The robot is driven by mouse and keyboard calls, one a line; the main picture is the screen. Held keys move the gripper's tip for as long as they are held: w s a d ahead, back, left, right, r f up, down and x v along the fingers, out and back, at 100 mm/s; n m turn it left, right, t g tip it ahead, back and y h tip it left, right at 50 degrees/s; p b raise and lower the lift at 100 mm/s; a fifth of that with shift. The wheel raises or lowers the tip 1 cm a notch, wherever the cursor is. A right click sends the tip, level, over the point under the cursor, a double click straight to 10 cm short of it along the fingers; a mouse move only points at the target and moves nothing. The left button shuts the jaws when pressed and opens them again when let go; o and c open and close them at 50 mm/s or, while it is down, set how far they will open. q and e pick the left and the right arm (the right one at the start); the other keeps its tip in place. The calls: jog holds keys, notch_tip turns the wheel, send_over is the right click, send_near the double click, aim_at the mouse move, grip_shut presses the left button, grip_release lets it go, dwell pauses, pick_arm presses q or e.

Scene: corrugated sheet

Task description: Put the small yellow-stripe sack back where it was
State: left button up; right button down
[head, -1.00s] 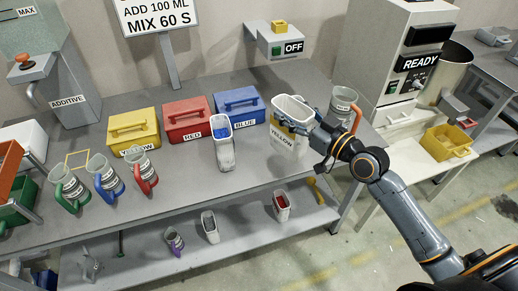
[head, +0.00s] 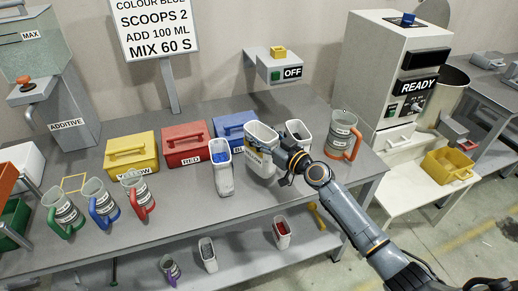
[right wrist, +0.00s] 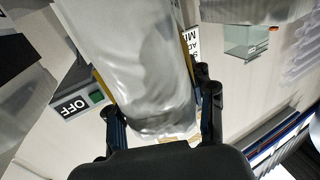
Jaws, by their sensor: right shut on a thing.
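A white sack with an open top and a yellow label band (head: 262,160) is in my right gripper. It is upright over the bench, in front of the blue box. I cannot tell if its base touches the bench. My right gripper (head: 286,158) is shut on its right side. In the right wrist view the pale sack (right wrist: 140,60), with yellow along its edges, fills the space between the fingers (right wrist: 160,125). A similar open sack (head: 300,133) stands just behind to the right. My left gripper is not in view.
A sack with blue contents (head: 223,170) stands close on the left. A mug with an orange handle (head: 342,135) stands on the right. Yellow (head: 130,155), red (head: 185,145) and blue (head: 234,127) boxes line the back. Smaller sacks (head: 282,233) are on the lower shelf.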

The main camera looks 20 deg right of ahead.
jog(key=shift+w+a+f, duration=0.15)
jog(key=shift+w+f, duration=0.25)
jog(key=shift+f, duration=0.05)
jog(key=shift+w+f+b, duration=0.15)
jog(key=shift+f+b, duration=0.55)
jog(key=shift+f, duration=0.95)
jog(key=shift+f, duration=0.15)
jog(key=c, duration=0.5)
grip_release()
